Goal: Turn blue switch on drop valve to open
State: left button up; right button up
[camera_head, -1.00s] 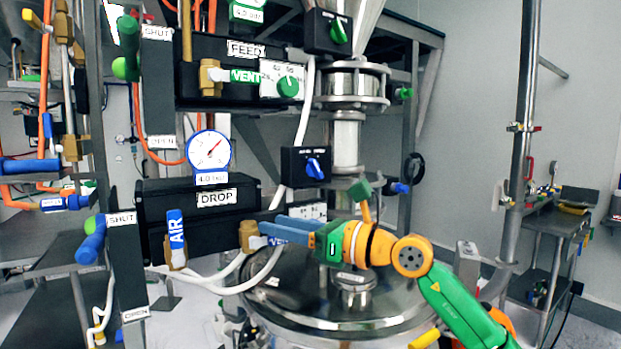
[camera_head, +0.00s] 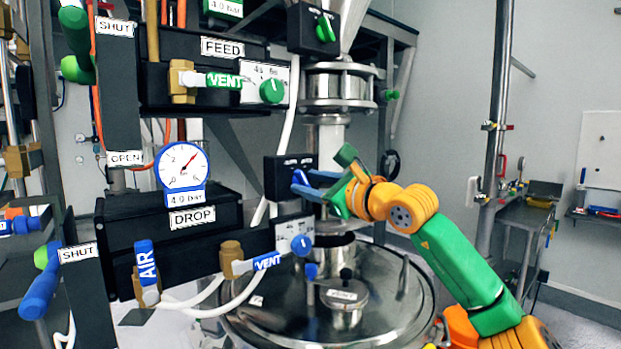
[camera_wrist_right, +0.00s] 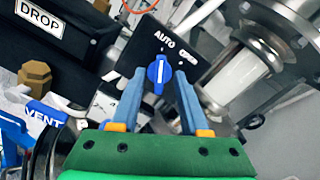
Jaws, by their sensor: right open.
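The blue switch (camera_wrist_right: 158,74) is a knob with a white line on a black box (camera_head: 278,180) in the drop row. In the right wrist view its box reads AUTO and a second label that is hard to read. My right gripper (camera_head: 305,184) is open, with its two blue fingers on either side of the knob. In the right wrist view the fingertips (camera_wrist_right: 157,78) flank the knob, with visible gaps at both sides. In the head view the fingers hide part of the knob. My left gripper is in neither view.
A green knob (camera_head: 326,27) on another black box is above. The blue VENT handle (camera_head: 266,261) and AIR handle (camera_head: 147,262) are below left.

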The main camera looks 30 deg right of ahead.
jog(key=shift+w+f, duration=0.1)
jog(key=shift+w, duration=0.05)
jog(key=shift+c, duration=0.4)
grip_shut()
